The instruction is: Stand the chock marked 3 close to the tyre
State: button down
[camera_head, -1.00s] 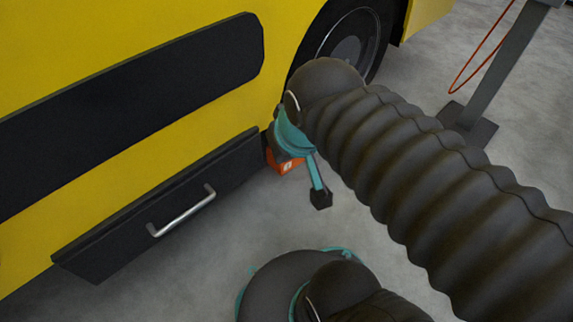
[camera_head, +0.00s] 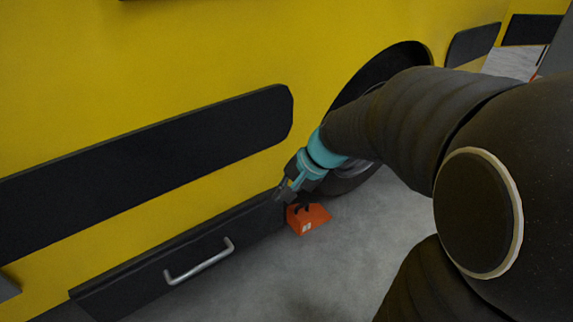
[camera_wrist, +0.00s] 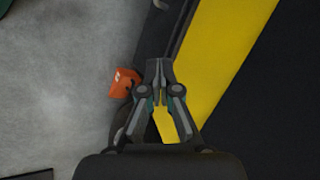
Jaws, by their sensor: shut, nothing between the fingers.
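An orange chock (camera_head: 308,218) rests on the floor below the yellow vehicle's side, by the end of the black lower panel. It has a white mark too small to read and a dark handle on top. It also shows in the wrist view (camera_wrist: 124,84), left of my fingers. The tyre (camera_head: 350,180) is just behind and right of it, mostly hidden by my arm; I cannot tell whether they touch. My gripper (camera_head: 283,193) is shut and empty, up and left of the chock, near the vehicle's side. Its closed fingertips (camera_wrist: 158,68) show in the wrist view.
The black lower panel (camera_head: 150,268) has a metal handle (camera_head: 199,260) that sticks out. A long black strip (camera_head: 150,145) runs along the yellow body (camera_head: 60,105). Grey floor (camera_head: 300,280) in front of the chock is clear.

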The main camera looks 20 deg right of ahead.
jog(key=w+d+f+m+t+y+p, duration=0.1)
jog(key=w+d+f+m+t+y, duration=0.15)
jog(key=w+d+f+m, duration=1)
jog(key=w+d+f+m+t+h, duration=0.25)
jog(key=d+f+m, duration=0.2)
jog(key=f, duration=0.75)
jog(key=m+h+p, duration=0.1)
jog(key=m+h, duration=0.1)
jog(key=m, duration=0.4)
send_near(314, 221)
jog(key=s+d+r, duration=0.2)
jog(key=s+r, duration=0.1)
jog(key=s, duration=0.3)
jog(key=x, duration=1)
jog(key=shift+s+d+f, duration=0.1)
jog(key=w, duration=0.1)
jog(key=w+a, duration=0.1)
jog(key=w, duration=0.1)
jog(key=shift+w+a, duration=0.2)
jog(key=shift+w, duration=0.1)
